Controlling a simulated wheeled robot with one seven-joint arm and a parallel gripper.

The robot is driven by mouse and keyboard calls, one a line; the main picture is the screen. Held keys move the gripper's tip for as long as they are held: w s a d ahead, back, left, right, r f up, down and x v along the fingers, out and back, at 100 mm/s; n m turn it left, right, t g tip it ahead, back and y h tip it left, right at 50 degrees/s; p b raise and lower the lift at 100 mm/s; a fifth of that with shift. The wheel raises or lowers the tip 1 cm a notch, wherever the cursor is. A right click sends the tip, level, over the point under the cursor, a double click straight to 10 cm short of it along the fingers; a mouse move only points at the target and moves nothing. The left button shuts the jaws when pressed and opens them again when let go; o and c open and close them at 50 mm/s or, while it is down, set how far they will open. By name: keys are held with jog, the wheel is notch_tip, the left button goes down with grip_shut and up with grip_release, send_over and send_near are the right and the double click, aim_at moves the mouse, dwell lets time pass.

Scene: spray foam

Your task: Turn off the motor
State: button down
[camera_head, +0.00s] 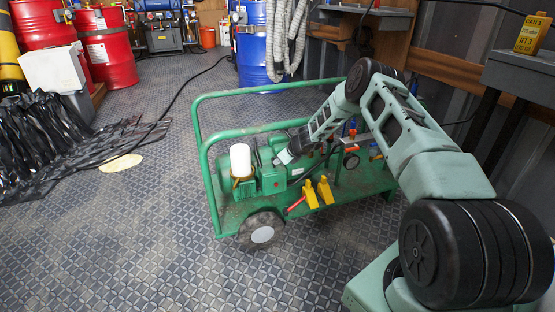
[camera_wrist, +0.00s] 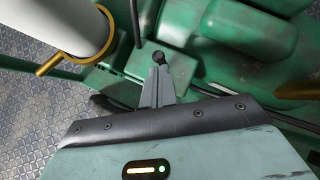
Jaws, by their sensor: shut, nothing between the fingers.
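The green motor unit (camera_head: 268,172) sits on a green wheeled cart (camera_head: 225,212) in the middle of the head view. My gripper (camera_head: 285,157) reaches down to the motor from the right. In the wrist view my gripper (camera_wrist: 158,72) has its fingers together with nothing between them. A small round black knob (camera_wrist: 158,57) shows right at the fingertips, by a green box (camera_wrist: 170,22). I cannot tell whether the fingers touch the knob. The knob cannot be made out in the head view.
A white cylinder (camera_head: 241,160) in a yellow ring stands left of my gripper; it fills the upper left of the wrist view (camera_wrist: 65,25). Yellow levers (camera_head: 318,192) stand at the cart's front. The cart's green rail (camera_head: 205,120) rises behind.

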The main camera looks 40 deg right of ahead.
jog(key=shift+a, duration=0.15)
jog(key=shift+r+p, duration=0.7)
jog(key=shift+r, duration=0.15)
